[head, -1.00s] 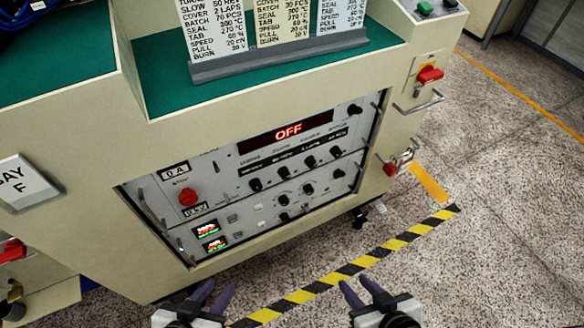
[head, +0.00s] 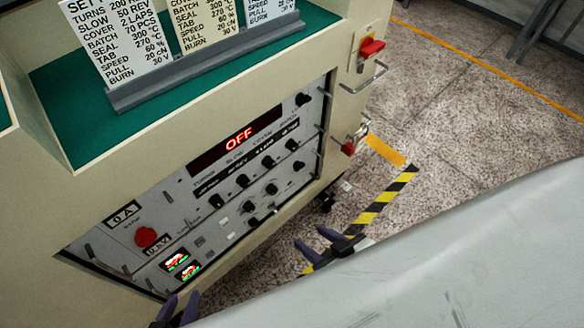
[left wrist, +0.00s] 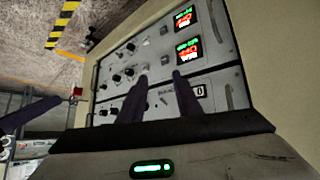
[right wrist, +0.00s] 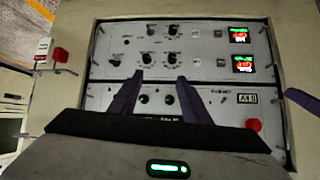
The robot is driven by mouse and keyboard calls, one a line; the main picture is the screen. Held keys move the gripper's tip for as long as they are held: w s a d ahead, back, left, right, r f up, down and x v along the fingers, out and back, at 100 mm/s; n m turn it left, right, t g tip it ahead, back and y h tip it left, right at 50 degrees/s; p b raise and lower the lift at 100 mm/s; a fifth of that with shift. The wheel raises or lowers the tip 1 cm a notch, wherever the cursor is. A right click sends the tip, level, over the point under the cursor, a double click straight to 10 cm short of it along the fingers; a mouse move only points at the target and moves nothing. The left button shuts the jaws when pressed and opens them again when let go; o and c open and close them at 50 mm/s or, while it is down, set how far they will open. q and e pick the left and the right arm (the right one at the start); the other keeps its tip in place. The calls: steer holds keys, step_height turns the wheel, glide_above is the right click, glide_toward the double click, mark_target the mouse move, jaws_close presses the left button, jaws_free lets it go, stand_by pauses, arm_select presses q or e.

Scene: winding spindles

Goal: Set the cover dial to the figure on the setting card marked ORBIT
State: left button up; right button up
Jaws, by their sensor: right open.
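The grey control panel (head: 180,185) has a red OFF display (head: 238,138) and a row of black knobs (head: 266,160). Small labels above them are too blurred to tell surely which is the cover dial. Three setting cards stand in a grey holder (head: 200,62); the left card (head: 118,38) reads COVER 2 LAPS. Their top lines are cut off, so ORBIT is not visible. My left gripper (head: 178,306) is open and empty before the panel's lower edge; it shows in its wrist view (left wrist: 160,78). My right gripper (head: 318,243) is open and empty, facing the panel (right wrist: 160,80).
A red stop button (head: 145,237) and two lit readouts (head: 175,262) are at the panel's lower left. Metal handles flank the panel. A red switch (head: 371,48) is on the cabinet's right side. Striped floor tape (head: 385,200) lies beyond. My grey arm covers the lower right.

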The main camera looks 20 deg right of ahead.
steer(key=w+d+f+t+b, duration=0.25)
steer(key=w+t+b, duration=0.2)
steer(key=w, duration=0.35)
steer(key=t+y+b, duration=0.3)
steer(key=y+b, duration=0.1)
steer(key=b, duration=0.2)
glide_toward(272, 166)
steer(key=b+x, duration=0.2)
steer(key=x, duration=0.5)
steer(key=shift+w, duration=0.3)
steer(key=shift+w+a, duration=0.1)
steer(key=shift+w, duration=0.15)
arm_select(q)
step_height(272, 166, down, 8)
steer(key=d, duration=0.1)
steer(key=shift+n+t+h, duration=0.3)
steer(key=shift+h, duration=0.1)
arm_select(e)
steer(key=shift+w, duration=0.1)
arm_select(q)
steer(key=shift+f, duration=0.1)
arm_select(e)
steer(key=c, duration=1)
arm_select(q)
steer(key=shift+w+d, duration=0.1)
arm_select(e)
steer(key=shift+c, duration=0.2)
